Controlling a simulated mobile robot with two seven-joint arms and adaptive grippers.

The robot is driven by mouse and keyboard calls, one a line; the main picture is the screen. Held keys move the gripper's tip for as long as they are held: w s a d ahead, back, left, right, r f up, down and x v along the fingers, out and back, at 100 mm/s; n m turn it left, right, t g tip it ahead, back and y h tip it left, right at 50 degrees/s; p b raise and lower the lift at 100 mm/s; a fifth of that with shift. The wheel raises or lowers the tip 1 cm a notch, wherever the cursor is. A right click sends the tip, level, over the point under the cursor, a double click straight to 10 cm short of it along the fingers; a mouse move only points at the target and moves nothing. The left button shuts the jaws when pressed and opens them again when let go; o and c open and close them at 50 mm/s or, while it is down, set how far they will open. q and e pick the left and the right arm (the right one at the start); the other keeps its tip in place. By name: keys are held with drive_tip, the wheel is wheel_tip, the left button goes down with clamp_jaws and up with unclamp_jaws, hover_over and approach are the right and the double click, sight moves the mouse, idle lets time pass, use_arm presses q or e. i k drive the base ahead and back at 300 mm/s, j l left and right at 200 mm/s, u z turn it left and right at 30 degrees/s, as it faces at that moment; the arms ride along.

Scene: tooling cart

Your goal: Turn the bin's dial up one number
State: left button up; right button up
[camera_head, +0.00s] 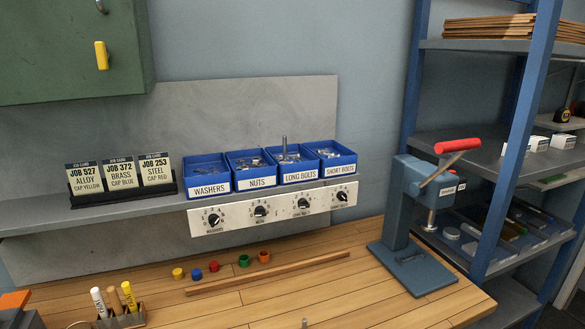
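Four blue bins stand in a row on the grey shelf: washers (207,174), nuts (251,169), long bolts (295,163) and short bolts (332,157). Each holds small metal parts, and one bolt stands upright in the long bolts bin. Below them, a white panel (236,214) carries a black dial with printed numbers for each bin: washers dial (214,220), nuts dial (260,211), long bolts dial (304,203) and short bolts dial (342,196). The exact number each pointer marks is too small to tell. Neither of my grippers is in view.
Three job cards (120,173) stand in a black holder left of the bins. Coloured caps (213,266) and a wooden strip (262,275) lie on the bench below the dials. A blue press (402,240) stands at right. A marker holder (121,318) is at front left.

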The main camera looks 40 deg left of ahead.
sight(302, 204)
drive_tip(key=u, duration=1.4)
